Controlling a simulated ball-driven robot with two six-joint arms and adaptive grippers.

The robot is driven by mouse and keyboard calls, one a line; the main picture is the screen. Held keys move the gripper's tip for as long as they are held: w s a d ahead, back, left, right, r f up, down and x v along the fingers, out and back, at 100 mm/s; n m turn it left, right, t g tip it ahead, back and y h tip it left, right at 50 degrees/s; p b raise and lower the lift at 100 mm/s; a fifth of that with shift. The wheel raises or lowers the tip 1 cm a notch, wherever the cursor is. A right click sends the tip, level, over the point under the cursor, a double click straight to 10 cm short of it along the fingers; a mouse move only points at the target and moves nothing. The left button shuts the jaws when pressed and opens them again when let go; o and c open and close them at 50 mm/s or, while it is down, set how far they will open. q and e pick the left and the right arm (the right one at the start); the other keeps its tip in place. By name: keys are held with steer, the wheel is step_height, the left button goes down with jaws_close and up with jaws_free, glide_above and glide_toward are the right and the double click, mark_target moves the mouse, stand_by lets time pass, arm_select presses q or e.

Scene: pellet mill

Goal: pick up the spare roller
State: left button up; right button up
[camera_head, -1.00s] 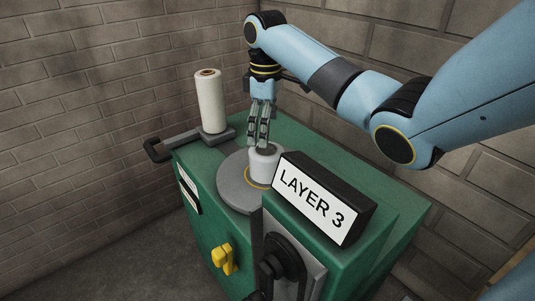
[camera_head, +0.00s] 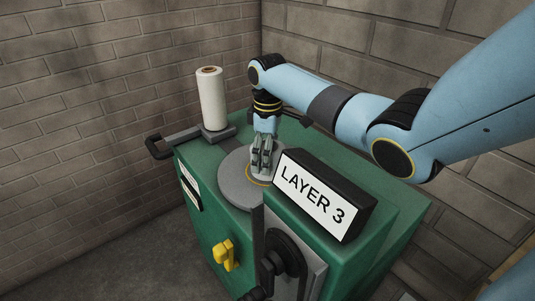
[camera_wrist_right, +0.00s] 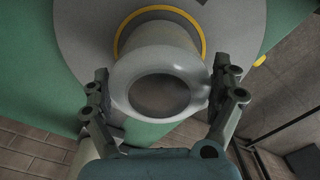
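A pale, hollow roller (camera_wrist_right: 160,59) stands upright on a round grey disc (camera_head: 237,190) on top of the green machine, inside a yellow ring. I take it to be the spare roller. In the head view my right gripper (camera_head: 262,163) is lowered over it and hides most of it. In the right wrist view the open gripper's fingers (camera_wrist_right: 163,92) stand on either side of the roller's rim, close to it. Whether they touch it is hard to tell. My left gripper is out of view.
A tall white roll (camera_head: 211,100) stands on a bracket at the machine's back left. A black box with a "LAYER 3" sign (camera_head: 311,196) stands close to the right of the disc. A yellow handle (camera_head: 224,254) is on the front. Brick walls (camera_head: 100,90) rise behind.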

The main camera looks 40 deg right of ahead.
steer(key=c, duration=1.4)
steer(key=shift+w+r, duration=0.1)
steer(key=shift+c, duration=0.3)
steer(key=shift+d+r, duration=0.1)
